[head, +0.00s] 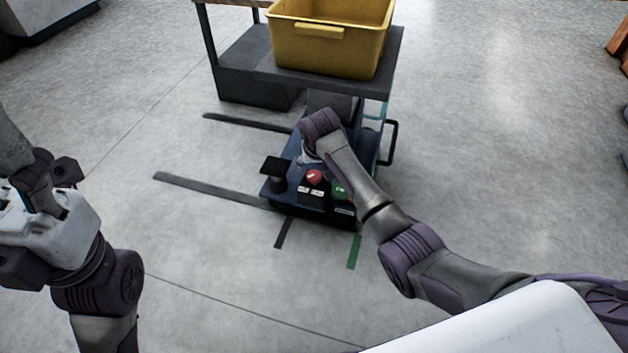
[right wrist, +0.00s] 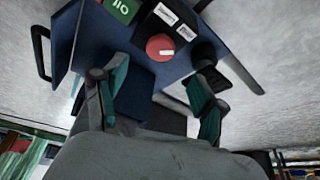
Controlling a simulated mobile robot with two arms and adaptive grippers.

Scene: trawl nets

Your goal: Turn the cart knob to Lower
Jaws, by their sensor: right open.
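The red round knob (head: 314,176) sits on a small black box (head: 311,198) with two white labels, on the cart's blue deck (head: 345,215). In the right wrist view the knob (right wrist: 158,44) shows a small pale mark, and the labels (right wrist: 165,13) are too small to read. My right gripper (right wrist: 155,88) is open and empty, its fingers apart, with the knob beyond the gap between them. In the head view the right gripper (head: 309,157) is mostly hidden by its own wrist, just behind the knob. My left gripper (head: 55,178) is at the far left, away from the cart.
The cart's upper shelf (head: 335,82) carries a yellow bin (head: 325,50). A green panel (head: 340,190) is beside the black box, and a black post (head: 274,170) stands to its left. Dark forks (head: 205,188) extend left over open floor.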

